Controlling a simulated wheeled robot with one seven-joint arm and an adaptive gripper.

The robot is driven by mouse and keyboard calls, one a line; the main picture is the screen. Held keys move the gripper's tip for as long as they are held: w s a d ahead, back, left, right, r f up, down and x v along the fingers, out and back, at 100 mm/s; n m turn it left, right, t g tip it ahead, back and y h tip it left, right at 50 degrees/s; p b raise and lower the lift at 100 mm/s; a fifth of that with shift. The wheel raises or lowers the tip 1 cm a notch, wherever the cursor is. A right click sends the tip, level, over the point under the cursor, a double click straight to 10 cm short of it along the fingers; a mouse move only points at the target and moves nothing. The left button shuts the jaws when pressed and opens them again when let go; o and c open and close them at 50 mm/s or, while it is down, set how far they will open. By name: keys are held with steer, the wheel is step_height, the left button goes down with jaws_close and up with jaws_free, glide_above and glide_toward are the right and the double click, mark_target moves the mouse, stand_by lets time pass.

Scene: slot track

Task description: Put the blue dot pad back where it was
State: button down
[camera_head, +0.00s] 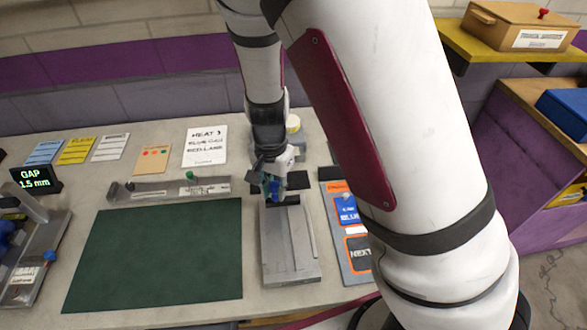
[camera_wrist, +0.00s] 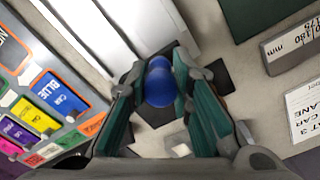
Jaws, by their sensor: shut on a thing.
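My gripper (camera_head: 272,188) is over the far end of a grey slotted block. In the wrist view, my gripper (camera_wrist: 158,88) is shut on a round blue knob (camera_wrist: 158,75), which I take for the top of the blue dot pad. Dark flat pieces (camera_wrist: 218,77) show around and below the knob; I cannot tell which of them, if any, belongs to the pad. I cannot tell whether the held thing touches the surface below. The grey slotted block (camera_head: 288,255) lies on the table; its white rails (camera_wrist: 125,25) show in the wrist view.
A dark green mat (camera_head: 160,255) lies left of the block. A grey ruler-like bar (camera_head: 165,189) with a green knob lies behind the mat. A board with coloured cards (camera_head: 347,215) stands close on the right. A "GAP 1.5 mm" display (camera_head: 35,180) stands at far left.

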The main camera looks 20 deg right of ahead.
steer(key=w+d, duration=0.4)
steer(key=w, duration=0.1)
steer(key=w+d+f, duration=0.1)
steer(key=w+d, duration=0.1)
steer(key=d, duration=0.1)
steer(key=shift+w, duration=0.15)
steer(key=f, duration=0.1)
steer(key=d+f, duration=0.1)
steer(key=shift+w+f, duration=0.3)
steer(key=shift+f, duration=0.5)
steer(key=shift+f, duration=0.15)
steer(key=c, duration=1.4)
jaws_free()
steer(key=shift+a, duration=0.1)
